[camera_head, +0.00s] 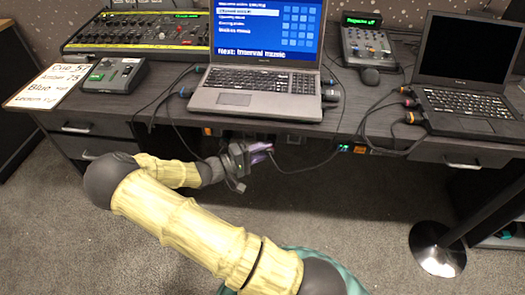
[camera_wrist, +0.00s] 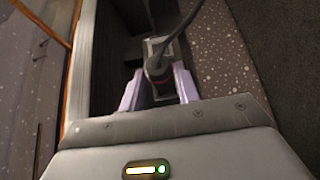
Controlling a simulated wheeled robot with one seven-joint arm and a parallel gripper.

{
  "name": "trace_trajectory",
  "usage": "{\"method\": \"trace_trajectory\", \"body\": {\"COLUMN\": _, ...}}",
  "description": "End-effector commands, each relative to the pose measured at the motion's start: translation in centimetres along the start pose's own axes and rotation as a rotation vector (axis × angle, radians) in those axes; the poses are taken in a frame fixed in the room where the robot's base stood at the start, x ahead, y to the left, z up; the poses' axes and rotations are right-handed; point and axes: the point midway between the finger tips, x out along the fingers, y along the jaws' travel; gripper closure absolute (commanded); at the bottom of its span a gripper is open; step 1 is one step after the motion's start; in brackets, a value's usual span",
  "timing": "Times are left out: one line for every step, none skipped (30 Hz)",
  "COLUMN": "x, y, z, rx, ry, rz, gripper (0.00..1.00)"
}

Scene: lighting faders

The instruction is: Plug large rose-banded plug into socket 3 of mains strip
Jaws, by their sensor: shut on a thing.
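In the head view the plug is mostly hidden by the gripper. The mains strip and socket 3 cannot be clearly made out.
Small lit units (camera_head: 352,149) sit under the desk edge, right of my gripper. Cables hang from the desk (camera_head: 370,150). A grey laptop (camera_head: 260,92), mixing desk (camera_head: 140,32) and black laptop (camera_head: 465,75) stand on top. A round metal foot (camera_head: 437,249) stands on the carpet at right.

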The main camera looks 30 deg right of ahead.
Motion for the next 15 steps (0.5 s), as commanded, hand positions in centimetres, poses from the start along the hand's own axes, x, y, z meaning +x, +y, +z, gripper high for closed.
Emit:
{"method": "trace_trajectory", "body": {"x": 0.08, "y": 0.04, "z": -0.07, "rx": 0.0, "ry": 0.0, "rz": 0.001, "gripper": 0.92}}
{"method": "trace_trajectory", "body": {"x": 0.11, "y": 0.04, "z": -0.1, "rx": 0.0, "ry": 0.0, "rz": 0.001, "gripper": 0.92}}
{"method": "trace_trajectory", "body": {"x": 0.15, "y": 0.03, "z": -0.15, "rx": 0.0, "ry": -0.001, "rz": 0.0, "gripper": 0.92}}
{"method": "trace_trajectory", "body": {"x": 0.19, "y": 0.03, "z": -0.18, "rx": 0.0, "ry": -0.001, "rz": 0.0, "gripper": 0.92}}
{"method": "trace_trajectory", "body": {"x": 0.22, "y": 0.03, "z": -0.22, "rx": 0.0, "ry": -0.001, "rz": 0.0, "gripper": 0.92}}
{"method": "trace_trajectory", "body": {"x": 0.26, "y": 0.03, "z": -0.27, "rx": 0.0, "ry": -0.001, "rz": 0.0, "gripper": 0.92}}
{"method": "trace_trajectory", "body": {"x": 0.29, "y": 0.03, "z": -0.3, "rx": 0.0, "ry": -0.001, "rz": 0.0, "gripper": 0.92}}
{"method": "trace_trajectory", "body": {"x": 0.32, "y": 0.03, "z": -0.33, "rx": 0.0, "ry": -0.001, "rz": 0.0, "gripper": 0.92}}
{"method": "trace_trajectory", "body": {"x": 0.36, "y": 0.03, "z": -0.38, "rx": 0.0, "ry": -0.001, "rz": 0.0, "gripper": 0.92}}
{"method": "trace_trajectory", "body": {"x": 0.39, "y": 0.03, "z": -0.41, "rx": 0.0, "ry": -0.001, "rz": 0.0, "gripper": 0.92}}
{"method": "trace_trajectory", "body": {"x": 0.41, "y": 0.02, "z": -0.44, "rx": 0.0, "ry": -0.001, "rz": 0.0, "gripper": 0.92}}
{"method": "trace_trajectory", "body": {"x": 0.43, "y": 0.02, "z": -0.46, "rx": 0.0, "ry": -0.001, "rz": 0.0, "gripper": 0.92}}
{"method": "trace_trajectory", "body": {"x": 0.43, "y": 0.02, "z": -0.47, "rx": 0.0, "ry": -0.001, "rz": 0.0, "gripper": 0.92}}
{"method": "trace_trajectory", "body": {"x": 0.44, "y": 0.01, "z": -0.48, "rx": 0.0, "ry": -0.001, "rz": 0.0, "gripper": 0.92}}
{"method": "trace_trajectory", "body": {"x": 0.44, "y": 0.01, "z": -0.48, "rx": 0.0, "ry": -0.001, "rz": 0.0, "gripper": 0.92}}
